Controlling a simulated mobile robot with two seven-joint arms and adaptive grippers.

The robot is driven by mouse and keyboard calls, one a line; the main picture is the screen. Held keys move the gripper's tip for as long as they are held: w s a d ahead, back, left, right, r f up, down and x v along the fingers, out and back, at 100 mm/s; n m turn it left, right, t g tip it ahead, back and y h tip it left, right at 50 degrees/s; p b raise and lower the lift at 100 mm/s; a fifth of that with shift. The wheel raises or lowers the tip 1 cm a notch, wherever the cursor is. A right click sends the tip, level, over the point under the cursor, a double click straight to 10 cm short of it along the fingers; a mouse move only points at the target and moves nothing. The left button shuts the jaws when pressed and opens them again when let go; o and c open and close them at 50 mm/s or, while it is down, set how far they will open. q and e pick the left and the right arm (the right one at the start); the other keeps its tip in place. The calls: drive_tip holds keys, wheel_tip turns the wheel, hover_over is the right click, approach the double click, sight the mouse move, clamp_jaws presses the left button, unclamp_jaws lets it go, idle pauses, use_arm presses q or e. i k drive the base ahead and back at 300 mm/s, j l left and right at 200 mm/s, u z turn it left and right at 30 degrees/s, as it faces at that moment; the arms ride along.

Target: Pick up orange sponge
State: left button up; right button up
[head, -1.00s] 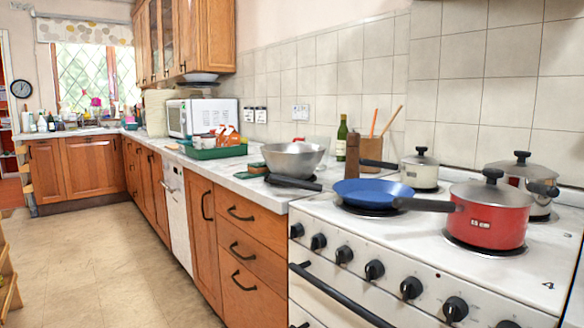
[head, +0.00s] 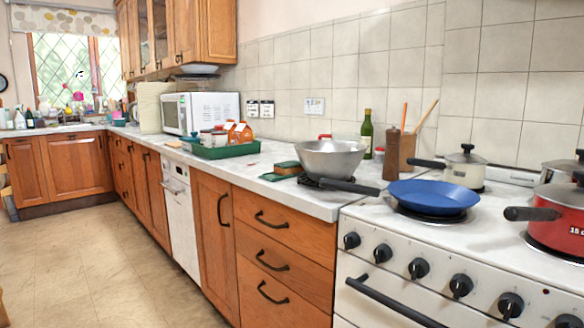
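A small sponge (head: 286,169) lies on the worktop, just left of the steel bowl (head: 330,158). It has a dark green top and an orange-brown side; it is small in the picture, so its exact colours are hard to tell. A flat green piece (head: 271,177) shows at its near left side. Neither of my grippers is in view.
A green tray (head: 212,153) with orange cartons and jars stands left of the sponge, before a white microwave (head: 205,111). A blue pan (head: 432,194) and red pot (head: 566,217) are on the stove, right. The worktop (head: 237,172) front strip and the floor (head: 110,258) are clear.

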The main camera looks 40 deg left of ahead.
sight(290, 167)
drive_tip(key=j+z, duration=0.1)
drive_tip(key=j, duration=0.45)
drive_tip(key=k+j, duration=0.15)
drive_tip(key=j, duration=0.4)
drive_tip(key=k+j+z, duration=0.15)
drive_tip(key=j, duration=1)
drive_tip(key=k+z, duration=0.05)
